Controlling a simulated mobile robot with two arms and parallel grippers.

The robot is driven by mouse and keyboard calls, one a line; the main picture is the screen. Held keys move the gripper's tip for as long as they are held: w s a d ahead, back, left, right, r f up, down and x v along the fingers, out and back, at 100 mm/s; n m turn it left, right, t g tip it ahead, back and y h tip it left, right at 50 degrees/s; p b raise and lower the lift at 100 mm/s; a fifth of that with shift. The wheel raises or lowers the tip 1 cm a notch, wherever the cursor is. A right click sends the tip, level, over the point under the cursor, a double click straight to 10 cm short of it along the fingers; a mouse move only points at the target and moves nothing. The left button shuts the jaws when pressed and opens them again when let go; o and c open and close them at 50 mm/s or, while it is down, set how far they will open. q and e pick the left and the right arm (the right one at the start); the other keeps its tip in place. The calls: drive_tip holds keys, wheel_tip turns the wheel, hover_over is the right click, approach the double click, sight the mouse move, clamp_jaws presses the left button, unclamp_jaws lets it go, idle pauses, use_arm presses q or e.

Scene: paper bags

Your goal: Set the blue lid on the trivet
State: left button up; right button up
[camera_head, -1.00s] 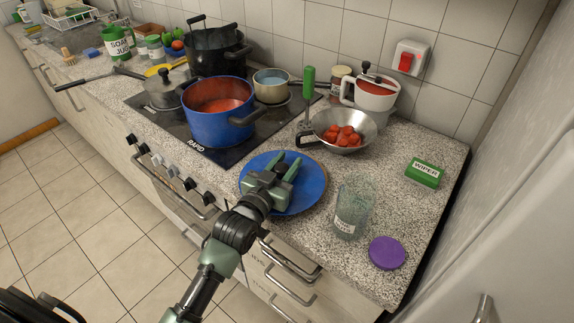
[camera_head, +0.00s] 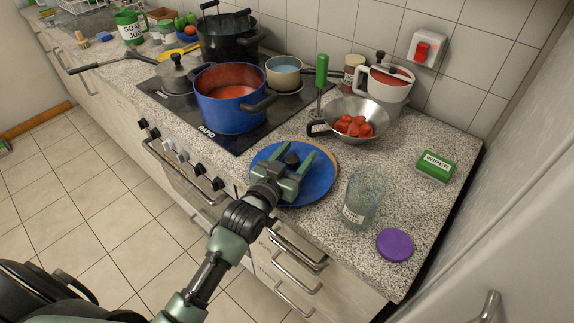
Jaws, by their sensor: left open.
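The blue lid (camera_head: 322,181) is a large flat blue disc on the counter, right of the stove's front corner. It lies on a round wooden board (camera_head: 333,156), seemingly the trivet, whose tan edge shows only along the lid's far right side. The rest of the board is hidden beneath the lid. My left gripper (camera_head: 296,154) is open above the lid, its two green fingers pointing away toward the back. It covers the lid's middle, and I cannot tell if it touches it. My right gripper is not in view.
A blue pot of red sauce (camera_head: 232,113) stands on the stove behind the lid. A steel pan with red pieces (camera_head: 345,112) is behind right. A glass jar (camera_head: 362,198) and a purple lid (camera_head: 395,245) stand to the right. A green wiper box (camera_head: 436,167) lies farther right.

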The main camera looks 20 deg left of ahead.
use_arm(q)
drive_tip(key=s, duration=0.3)
drive_tip(key=s+a+b, duration=0.1)
drive_tip(key=s, duration=0.7)
drive_tip(key=shift+s+a+r, duration=0.25)
drive_tip(key=shift+a, duration=0.1)
drive_tip(key=shift+f, duration=0.1)
